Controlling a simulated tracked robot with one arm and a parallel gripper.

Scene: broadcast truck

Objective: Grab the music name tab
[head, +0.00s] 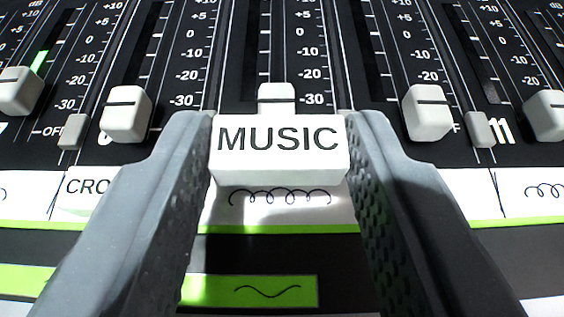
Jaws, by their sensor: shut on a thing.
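The music name tab (279,152) is a white block with "MUSIC" in black letters on its face, in the middle of the head view. My gripper (280,140) is shut on it, with one grey finger against its left side and the other against its right side. The tab sits just in front of a white fader cap (276,97), whose lower part it hides. I cannot tell whether the tab touches the white label strip below it.
White fader caps stand close on the left (126,114) and right (427,112), with more at both edges. Small grey buttons (480,129) sit beside them. A label strip (270,208) with scribbles and a green edge runs across below.

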